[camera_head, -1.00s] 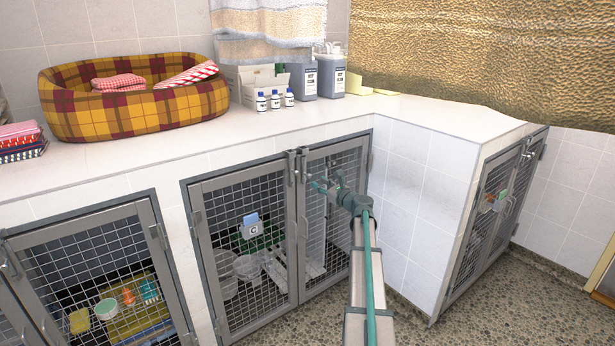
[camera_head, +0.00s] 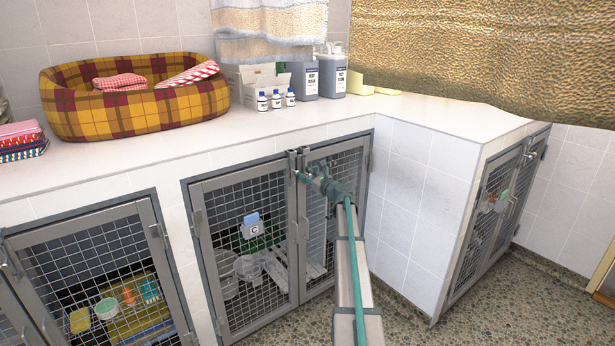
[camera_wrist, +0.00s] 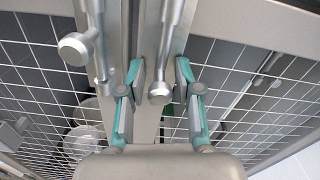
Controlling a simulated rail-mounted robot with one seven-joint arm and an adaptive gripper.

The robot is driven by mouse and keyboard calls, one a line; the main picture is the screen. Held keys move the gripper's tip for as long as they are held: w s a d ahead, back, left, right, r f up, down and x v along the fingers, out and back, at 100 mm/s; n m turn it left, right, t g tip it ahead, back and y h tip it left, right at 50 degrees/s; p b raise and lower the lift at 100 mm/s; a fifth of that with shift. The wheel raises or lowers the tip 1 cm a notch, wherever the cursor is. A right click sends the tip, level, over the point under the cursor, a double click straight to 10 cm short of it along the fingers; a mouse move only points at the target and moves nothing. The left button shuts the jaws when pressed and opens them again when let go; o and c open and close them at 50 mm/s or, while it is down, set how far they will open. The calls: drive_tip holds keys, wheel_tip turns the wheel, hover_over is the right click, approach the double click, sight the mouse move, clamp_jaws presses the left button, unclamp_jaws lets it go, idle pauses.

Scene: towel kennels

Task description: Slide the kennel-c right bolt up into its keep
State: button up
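Kennel C (camera_head: 238,285) has two mesh doors that meet at a grey centre post. Its right bolt (camera_wrist: 161,88) is a silver rod with a round knob, at the top of the right door by that post. My gripper (camera_wrist: 158,85) is open, with teal-sided fingers on either side of this knob in the wrist view; I cannot tell whether a pad touches it. The left bolt (camera_wrist: 78,47) and its knob are outside the fingers, to the left. In the head view my gripper (camera_head: 303,176) is at the bolts and partly hides them. The right bolt's keep is not clear.
The white counter (camera_head: 330,124) overhangs just above the doors. A tiled wall (camera_head: 400,190) juts out to the right, with another kennel (camera_head: 490,215) beyond it. A plaid pet bed (camera_head: 135,105) and bottles (camera_head: 330,75) stand on the counter.

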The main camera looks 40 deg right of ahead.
sight(305, 165)
clamp_jaws()
wheel_tip(305, 165, up, 4)
drive_tip(key=shift+f+p, duration=0.1)
drive_tip(key=shift+p, duration=1.15)
drive_tip(key=shift+f, duration=0.1)
drive_tip(key=shift+o, duration=0.7)
unclamp_jaws()
drive_tip(key=s, duration=1.2)
